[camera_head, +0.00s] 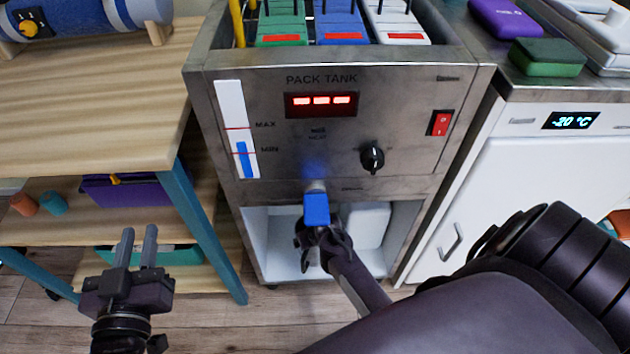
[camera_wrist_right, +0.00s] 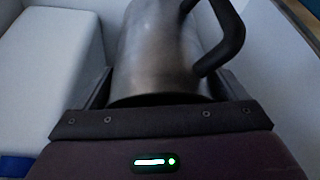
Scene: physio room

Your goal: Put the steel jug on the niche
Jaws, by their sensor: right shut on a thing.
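The steel jug (camera_wrist_right: 155,50), a brushed metal cylinder with a black handle, fills the upper middle of the right wrist view. My right gripper (camera_wrist_right: 155,95) is shut on it, with a finger on each side. In the head view my right gripper (camera_head: 322,243) reaches into the niche (camera_head: 256,240), the white-lined opening at the bottom of the pack tank. The jug is hidden there behind my gripper and the blue tap. I cannot tell whether the jug's base touches the niche floor. My left gripper (camera_head: 137,248) is open and empty, in front of the wooden shelf.
The blue tap (camera_head: 316,208) hangs directly above my right gripper. A white block (camera_head: 370,226) stands in the niche, also showing left of the jug in the wrist view (camera_wrist_right: 55,80). A wooden shelf unit (camera_head: 90,110) is at left, a white freezer (camera_head: 530,180) at right.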

